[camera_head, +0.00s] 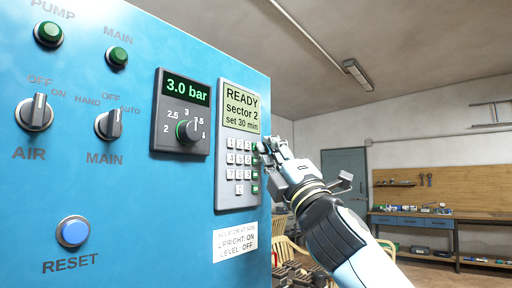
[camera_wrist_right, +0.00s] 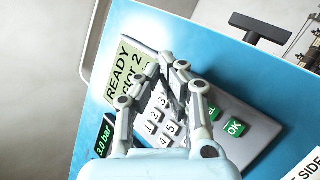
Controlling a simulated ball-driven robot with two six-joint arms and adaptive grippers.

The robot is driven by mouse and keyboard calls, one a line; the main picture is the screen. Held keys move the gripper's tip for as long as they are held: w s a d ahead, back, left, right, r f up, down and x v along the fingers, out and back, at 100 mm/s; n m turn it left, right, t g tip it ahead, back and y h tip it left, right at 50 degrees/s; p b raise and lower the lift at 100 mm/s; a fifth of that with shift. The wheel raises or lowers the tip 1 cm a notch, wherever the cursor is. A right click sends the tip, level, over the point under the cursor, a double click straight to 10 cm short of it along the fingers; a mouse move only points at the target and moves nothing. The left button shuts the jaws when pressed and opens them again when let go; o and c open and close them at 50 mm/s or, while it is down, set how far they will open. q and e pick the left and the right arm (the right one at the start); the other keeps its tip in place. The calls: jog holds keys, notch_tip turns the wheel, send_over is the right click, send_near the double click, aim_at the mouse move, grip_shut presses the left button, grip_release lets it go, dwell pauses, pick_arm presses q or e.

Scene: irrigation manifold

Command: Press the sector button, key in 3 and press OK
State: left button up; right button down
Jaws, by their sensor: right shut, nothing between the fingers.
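The keypad unit (camera_head: 221,190) is a grey box on the blue panel. Its display (camera_head: 240,108) reads "READY sector 2 set 30 min", and also shows in the right wrist view (camera_wrist_right: 122,72). White number keys (camera_head: 239,160) sit below it, with green keys down their right side. In the right wrist view the green OK key (camera_wrist_right: 235,127) is clear; the green key beside it is partly hidden, its label ending in "EL". My right gripper (camera_head: 268,148) is shut and empty at the keypad's right edge. Its fingertips (camera_wrist_right: 174,70) cover some keys; I cannot tell whether they touch.
The panel also bears a pressure unit (camera_head: 180,146) reading 3.0 bar with a knob, AIR (camera_head: 35,113) and MAIN (camera_head: 108,125) switches, green lamps and a blue RESET button (camera_head: 73,232). A workbench (camera_head: 425,222) stands far right.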

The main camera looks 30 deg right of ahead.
jog(key=shift+s, duration=0.1)
dwell(0.5)
jog(key=shift+s+d, duration=0.2)
jog(key=shift+s, duration=0.3)
jog(key=shift+s+a+p, duration=0.2)
jog(key=shift+a+p, duration=0.1)
jog(key=shift+a, duration=0.25)
jog(key=shift+s+a+p, duration=0.2)
jog(key=shift+a+p, duration=0.1)
jog(key=shift+a, duration=0.2)
jog(key=shift+w, duration=0.1)
